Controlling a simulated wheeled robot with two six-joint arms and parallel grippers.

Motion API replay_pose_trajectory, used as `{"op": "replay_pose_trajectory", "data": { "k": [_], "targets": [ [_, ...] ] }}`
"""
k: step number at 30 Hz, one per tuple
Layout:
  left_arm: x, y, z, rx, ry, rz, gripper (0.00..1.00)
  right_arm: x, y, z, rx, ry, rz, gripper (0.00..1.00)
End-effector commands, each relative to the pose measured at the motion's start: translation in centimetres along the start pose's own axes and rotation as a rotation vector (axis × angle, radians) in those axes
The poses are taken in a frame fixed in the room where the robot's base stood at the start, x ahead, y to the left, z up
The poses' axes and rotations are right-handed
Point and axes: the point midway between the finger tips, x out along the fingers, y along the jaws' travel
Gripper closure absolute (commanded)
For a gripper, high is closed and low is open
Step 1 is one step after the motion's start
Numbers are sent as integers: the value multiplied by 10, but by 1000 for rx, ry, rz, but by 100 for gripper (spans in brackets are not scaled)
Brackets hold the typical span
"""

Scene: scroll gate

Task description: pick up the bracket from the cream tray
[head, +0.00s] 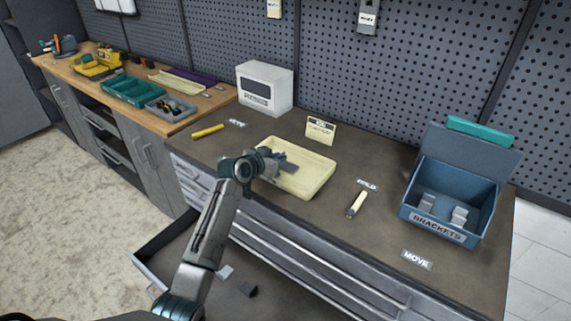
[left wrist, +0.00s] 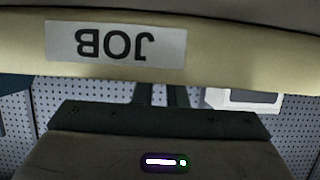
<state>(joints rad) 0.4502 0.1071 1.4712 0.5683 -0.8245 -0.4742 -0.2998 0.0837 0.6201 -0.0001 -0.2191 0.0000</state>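The cream tray (head: 318,168) lies on the dark worktop. My left arm reaches to its left side, and my left gripper (head: 282,162) is low over the tray's inside. A small grey shape sits at the fingers; I cannot tell bracket from fingertip there. In the left wrist view the cream tray's wall (left wrist: 245,42), with an upside-down JOB label, crosses the top. The fingers (left wrist: 158,94) show as two dark bars with a narrow gap, their tips hidden behind that wall. Whether they hold anything is hidden. My right gripper is not in view.
A blue BRACKETS bin (head: 437,230) with its lid up holds several grey pieces at right. A cream-handled tool (head: 357,204) lies near the HOLD label. A white box (head: 265,88) and a yellow marker (head: 208,131) are behind left. An open drawer (head: 150,255) juts out below.

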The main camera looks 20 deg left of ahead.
Motion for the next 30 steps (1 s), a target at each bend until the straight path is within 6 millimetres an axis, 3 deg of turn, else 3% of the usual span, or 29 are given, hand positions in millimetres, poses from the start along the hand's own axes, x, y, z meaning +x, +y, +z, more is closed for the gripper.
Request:
{"op": "replay_pose_trajectory", "data": {
  "k": [14, 23, 30],
  "targets": [
    [-1, 0, -2, 0, 2, 0, 100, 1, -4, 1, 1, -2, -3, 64],
    [-12, 0, -30, 3, 6, -1, 100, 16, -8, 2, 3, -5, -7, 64],
    [-42, 43, -22, -1, 3, 3, 100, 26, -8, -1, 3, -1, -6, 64]
  ]
}}
